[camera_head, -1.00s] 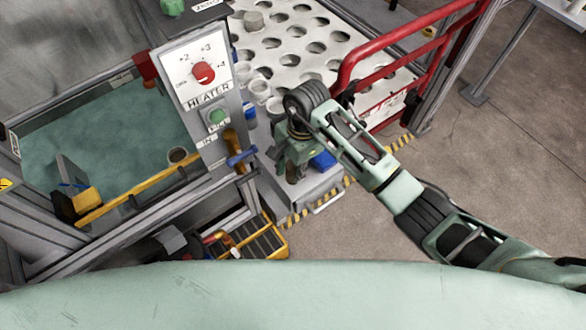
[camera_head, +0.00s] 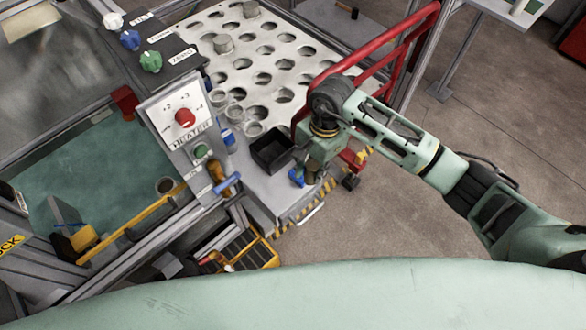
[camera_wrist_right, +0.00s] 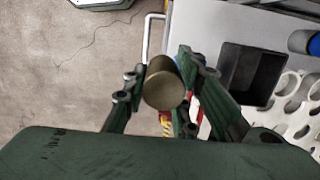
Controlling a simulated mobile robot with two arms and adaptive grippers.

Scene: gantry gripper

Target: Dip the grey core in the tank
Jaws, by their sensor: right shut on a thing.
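My right gripper (camera_head: 318,172) is at the front edge of the grey bench, seen from above. In the right wrist view the gripper (camera_wrist_right: 160,88) is shut on a cylindrical core (camera_wrist_right: 164,88), whose round end looks dull olive-brown. In the head view the held core is mostly hidden by the gripper. The tank (camera_head: 110,165) with green-blue liquid is at the left, well apart from the gripper. My left gripper is not in view.
A heater panel (camera_head: 183,118) with a red knob stands between tank and gripper. A black open bin (camera_head: 272,152) is just left of the gripper. Behind is a white perforated rack (camera_head: 290,72) holding a few grey cylinders (camera_head: 222,43). A red rail (camera_head: 385,52) stands at its right.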

